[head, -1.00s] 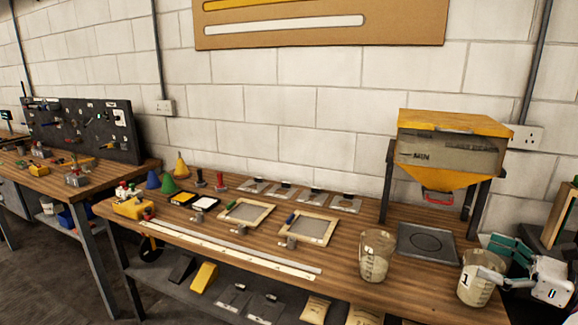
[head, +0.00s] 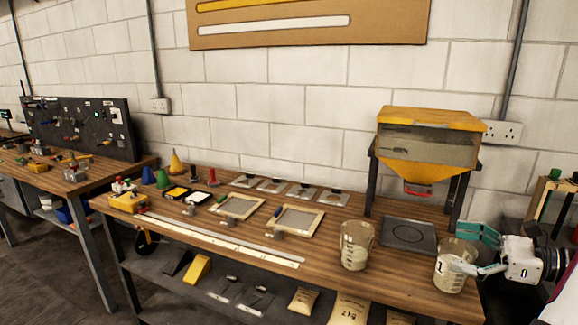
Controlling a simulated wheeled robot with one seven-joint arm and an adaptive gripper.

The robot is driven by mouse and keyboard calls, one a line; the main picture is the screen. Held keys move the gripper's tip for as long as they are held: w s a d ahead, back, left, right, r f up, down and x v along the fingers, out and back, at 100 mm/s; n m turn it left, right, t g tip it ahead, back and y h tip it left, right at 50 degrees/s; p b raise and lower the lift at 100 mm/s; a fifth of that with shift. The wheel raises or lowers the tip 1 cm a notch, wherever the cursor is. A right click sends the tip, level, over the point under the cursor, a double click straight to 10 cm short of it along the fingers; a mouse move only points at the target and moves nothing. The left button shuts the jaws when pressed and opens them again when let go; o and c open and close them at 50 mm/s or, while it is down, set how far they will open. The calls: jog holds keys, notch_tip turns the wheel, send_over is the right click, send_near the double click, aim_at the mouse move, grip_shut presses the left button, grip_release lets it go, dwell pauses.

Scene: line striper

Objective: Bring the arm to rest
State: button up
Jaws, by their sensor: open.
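My gripper (head: 460,248) is at the right edge of the bench, with its fingers apart. One teal finger reaches behind the upper part of a clear beaker marked 1 (head: 450,279), and the other finger overlaps its front right side. I cannot tell whether the fingers touch it. The beaker stands upright on the bench and holds pale material. A second beaker (head: 356,248) with pale contents stands to its left, clear of the gripper.
A hopper with a yellow top (head: 432,119) stands behind the beakers, with a dark square plate (head: 409,233) in front. Framed screens (head: 299,219), long pale strips (head: 225,238) and cones (head: 177,163) occupy the wooden bench (head: 330,277). A wooden stand (head: 538,207) is at far right.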

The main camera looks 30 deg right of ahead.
jog(key=w+a+r+n+g+y+b, duration=0.1)
jog(key=w+a+n+g, duration=0.3)
jog(key=a, duration=0.6)
jog(key=w+a+r+n+g+y+b, duration=0.1)
jog(key=w+a+n+g, duration=0.2)
jog(key=a+n+g, duration=0.45)
jog(key=s+a+n+h+b, duration=0.1)
jog(key=s+a+n+h, duration=0.1)
jog(key=a+n, duration=0.4)
jog(key=s+a+n+h+b, duration=0.1)
jog(key=s+a+n+h, duration=0.2)
jog(key=a+n, duration=0.3)
jog(key=s+a+n+t+h+b, duration=0.1)
jog(key=s+a+n+h, duration=0.2)
jog(key=a+n, duration=0.3)
jog(key=shift+a+f+h, duration=0.35)
jog(key=shift+f+h, duration=0.05)
jog(key=shift+h, duration=0.5)
